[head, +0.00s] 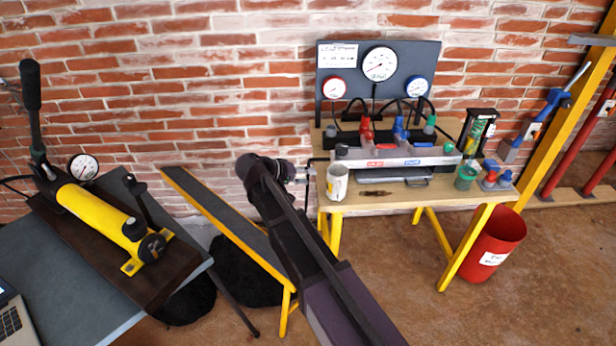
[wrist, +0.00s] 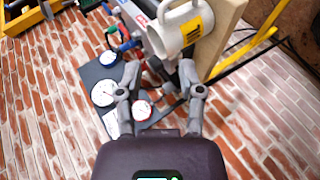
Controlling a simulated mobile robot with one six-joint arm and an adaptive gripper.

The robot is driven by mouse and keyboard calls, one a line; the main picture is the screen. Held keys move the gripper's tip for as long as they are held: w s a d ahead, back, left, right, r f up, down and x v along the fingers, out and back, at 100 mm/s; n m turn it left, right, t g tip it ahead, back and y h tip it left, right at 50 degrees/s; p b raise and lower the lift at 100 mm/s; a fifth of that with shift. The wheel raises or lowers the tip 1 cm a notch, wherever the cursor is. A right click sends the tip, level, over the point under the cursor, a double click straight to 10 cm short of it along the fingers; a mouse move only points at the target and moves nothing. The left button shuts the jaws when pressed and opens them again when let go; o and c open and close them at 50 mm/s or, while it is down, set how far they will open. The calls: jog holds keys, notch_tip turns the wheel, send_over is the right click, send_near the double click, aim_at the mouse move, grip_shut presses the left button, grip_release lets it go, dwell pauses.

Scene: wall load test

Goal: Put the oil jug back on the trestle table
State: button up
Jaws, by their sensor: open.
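The oil jug (head: 337,184) is a white jug with a label. It stands upright on the left end of the trestle table (head: 405,193), near the front edge. In the wrist view the jug (wrist: 176,32) shows its handle and a yellow label, just beyond my fingers, with the tan table top (wrist: 224,32) beside it. My gripper (head: 303,173) is left of the jug in the head view. In the wrist view my gripper (wrist: 159,70) has its two fingers spread with nothing held between them. Whether a fingertip touches the jug is unclear.
A gauge panel (head: 340,57) stands at the table's back, with a silver manifold (head: 398,157) before it. A dark pen-like item (head: 375,194) lies right of the jug. A red bucket (head: 494,247) stands on the floor.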

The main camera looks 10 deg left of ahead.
jog(key=shift+d, duration=0.15)
jog(key=s+d+f+m+g+y, duration=0.1)
jog(key=s+d+f+g+y, duration=0.15)
jog(key=d, duration=0.75)
jog(key=s+d+f+m+g+y, duration=0.1)
jog(key=d+f+g, duration=0.2)
jog(key=d, duration=0.6)
jog(key=s+d+f+m+g+y, duration=0.1)
jog(key=s+d+f+y, duration=0.1)
jog(key=s+d, duration=0.3)
jog(key=s+d+f+m+g+y, duration=0.1)
jog(key=s+d+y, duration=0.3)
jog(key=d, duration=0.5)
jog(key=shift+s+d+f+m, duration=0.2)
jog(key=shift+s+f+m, duration=0.3)
jog(key=shift+s, duration=0.6)
